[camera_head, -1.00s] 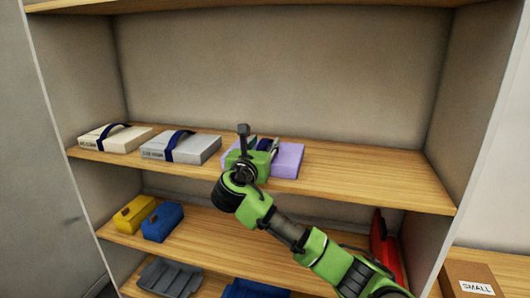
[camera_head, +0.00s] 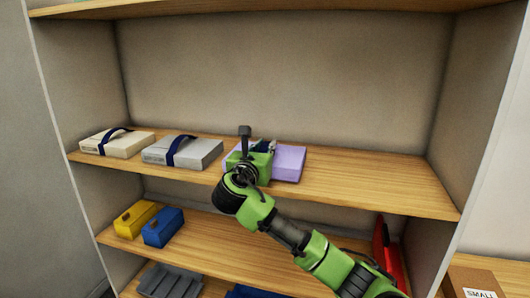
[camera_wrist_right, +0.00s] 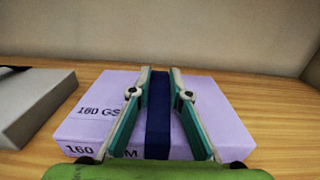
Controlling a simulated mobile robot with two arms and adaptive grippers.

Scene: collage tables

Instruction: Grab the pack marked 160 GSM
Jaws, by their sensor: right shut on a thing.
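The lilac pack (camera_head: 289,163) sits on the middle shelf, right of two other packs. In the right wrist view the same pack (camera_wrist_right: 217,128) shows the printing "160 GS" on its top and "160", partly covered, on its front edge. A dark blue strap (camera_wrist_right: 158,117) runs over its middle. My right gripper (camera_head: 258,148) is at the pack, and in the right wrist view its two fingers (camera_wrist_right: 160,84) stand on either side of the strap, shut on it. The pack appears to rest on the shelf. My left gripper is not in view.
A cream pack (camera_head: 117,143) and a grey pack (camera_head: 183,152) with blue straps stand to the left on the same shelf (camera_head: 370,183). Its right part is clear. Yellow (camera_head: 135,217) and blue (camera_head: 162,227) boxes stand on the shelf below. A box marked SMALL (camera_head: 470,280) is at lower right.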

